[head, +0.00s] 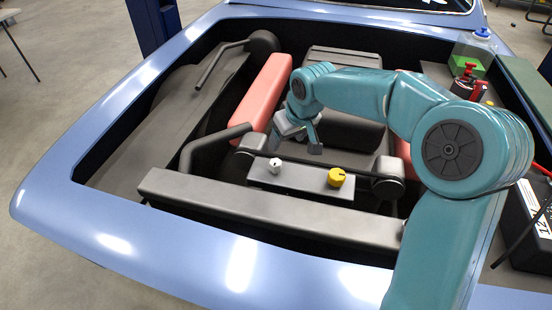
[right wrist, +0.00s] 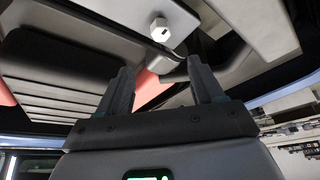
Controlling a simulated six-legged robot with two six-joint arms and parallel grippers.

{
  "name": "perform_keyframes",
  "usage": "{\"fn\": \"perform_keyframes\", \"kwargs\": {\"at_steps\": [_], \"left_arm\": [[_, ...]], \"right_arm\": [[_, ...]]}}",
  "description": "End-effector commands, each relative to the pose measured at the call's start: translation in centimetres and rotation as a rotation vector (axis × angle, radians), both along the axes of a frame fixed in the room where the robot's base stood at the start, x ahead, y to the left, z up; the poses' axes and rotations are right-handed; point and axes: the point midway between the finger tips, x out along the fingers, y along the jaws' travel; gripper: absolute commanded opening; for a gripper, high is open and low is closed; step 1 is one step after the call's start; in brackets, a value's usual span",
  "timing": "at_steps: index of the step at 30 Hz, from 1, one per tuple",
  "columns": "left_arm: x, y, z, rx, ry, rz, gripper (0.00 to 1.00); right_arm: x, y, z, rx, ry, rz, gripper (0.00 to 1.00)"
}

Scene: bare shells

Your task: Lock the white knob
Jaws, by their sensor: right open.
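The white knob (head: 275,164) stands on the left part of a grey block (head: 306,180) in the car's engine bay. In the right wrist view, the white knob (right wrist: 161,31) is faceted with a dark mark on its face, beyond the fingertips and near the top. My right gripper (head: 298,143) is above and behind the knob in the head view, apart from it. In the right wrist view my right gripper (right wrist: 160,75) has its two dark fingers spread with nothing between them. My left gripper is not in view.
A yellow knob (head: 336,177) sits on the same block, right of the white one. A grey crossbar (head: 262,209) runs in front. Red covers (head: 269,88) flank the engine.

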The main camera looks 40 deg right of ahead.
Motion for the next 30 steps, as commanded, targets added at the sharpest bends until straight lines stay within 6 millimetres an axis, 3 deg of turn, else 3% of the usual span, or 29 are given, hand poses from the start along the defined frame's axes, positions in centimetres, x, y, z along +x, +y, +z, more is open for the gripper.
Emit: {"fn": "perform_keyframes", "kwargs": {"at_steps": [15,21,30], "left_arm": [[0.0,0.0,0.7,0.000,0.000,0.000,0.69],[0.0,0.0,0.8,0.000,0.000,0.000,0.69],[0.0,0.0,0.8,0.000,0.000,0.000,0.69]], "right_arm": [[4.3,-0.1,-11.0,0.004,0.005,0.000,0.67],[5.3,-0.2,-13.1,0.002,0.003,0.000,0.67],[5.6,-0.3,-13.5,0.003,0.001,-0.001,0.67]]}}
